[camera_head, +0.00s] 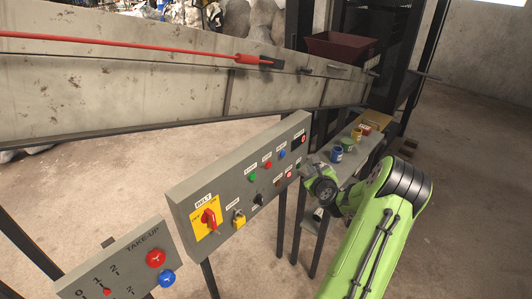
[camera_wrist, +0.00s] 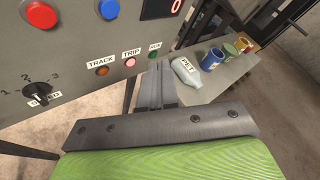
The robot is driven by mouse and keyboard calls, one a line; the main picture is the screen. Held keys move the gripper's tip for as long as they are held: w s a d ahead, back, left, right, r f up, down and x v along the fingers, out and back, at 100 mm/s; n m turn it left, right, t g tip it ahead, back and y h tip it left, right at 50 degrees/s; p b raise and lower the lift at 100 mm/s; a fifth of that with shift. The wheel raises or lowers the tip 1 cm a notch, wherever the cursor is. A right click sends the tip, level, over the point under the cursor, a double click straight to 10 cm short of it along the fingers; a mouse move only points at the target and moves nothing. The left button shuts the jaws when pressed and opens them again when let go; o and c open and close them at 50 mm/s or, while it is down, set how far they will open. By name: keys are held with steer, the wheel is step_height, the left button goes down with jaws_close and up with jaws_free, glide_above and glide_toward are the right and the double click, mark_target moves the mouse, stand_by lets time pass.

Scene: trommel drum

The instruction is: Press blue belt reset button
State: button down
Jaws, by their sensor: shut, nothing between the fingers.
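The grey belt control panel (camera_head: 232,195) stands left of my arm. A round blue button (camera_head: 281,154) is at its upper right, beside a red button (camera_head: 267,165). In the wrist view the blue button (camera_wrist: 108,9) is at the top edge, partly cut off, with the red button (camera_wrist: 41,15) to its left. My gripper (camera_head: 304,172) is at the panel's right end. In the wrist view its shut, empty fingers (camera_wrist: 162,70) are below and right of the blue button, close to the small green lamp (camera_wrist: 153,54). Whether they touch the panel cannot be told.
A take-up panel (camera_head: 120,270) with its own red and blue buttons is at lower left. A black knob (camera_wrist: 37,92) and small lamps sit below the buttons. A shelf (camera_head: 350,160) with a bottle (camera_wrist: 186,71) and several cans is at right. A conveyor (camera_head: 150,85) runs behind.

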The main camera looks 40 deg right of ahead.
mark_target(283, 154)
steer(key=shift+s, duration=0.1)
steer(key=w+p, duration=0.3)
steer(key=w, duration=0.5)
steer(key=shift+w+a+p, duration=0.4)
steer(key=shift+w, duration=0.1)
stand_by(1.8)
steer(key=shift+w, duration=0.3)
steer(key=shift+w+a+p, duration=0.1)
steer(key=shift+w+p, duration=0.35)
stand_by(0.5)
steer(key=shift+s, duration=0.9)
